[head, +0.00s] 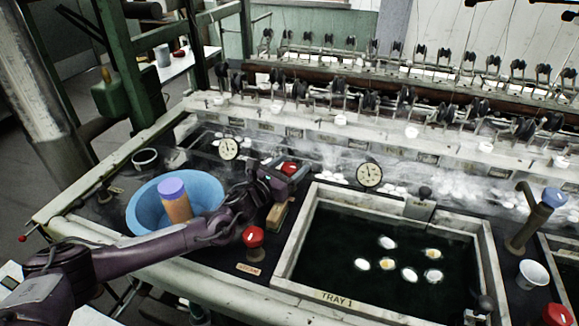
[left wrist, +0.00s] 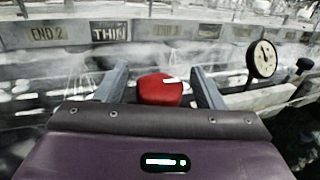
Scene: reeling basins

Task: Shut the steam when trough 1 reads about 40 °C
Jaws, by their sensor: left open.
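My left gripper (head: 289,172) is open in the head view, reaching in over the bench between the blue basin and the tray. A red knob (left wrist: 160,90) stands between its two spread fingers in the left wrist view, with a white mark on top. I cannot tell whether the fingers touch it. A round dial gauge (head: 369,175) stands behind the tray, and it shows in the left wrist view (left wrist: 263,58). Another dial (head: 228,148) stands further left. Their needles show, but the scale is too small to read. My right gripper is not in view.
A tray marked TRAY 1 (head: 338,298) holds dark water with several white cocoons. A blue basin (head: 206,190) holds an orange, purple-topped container (head: 175,202). A second red knob (head: 253,237) stands at the tray's left, below my arm. Steam drifts over the trough behind.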

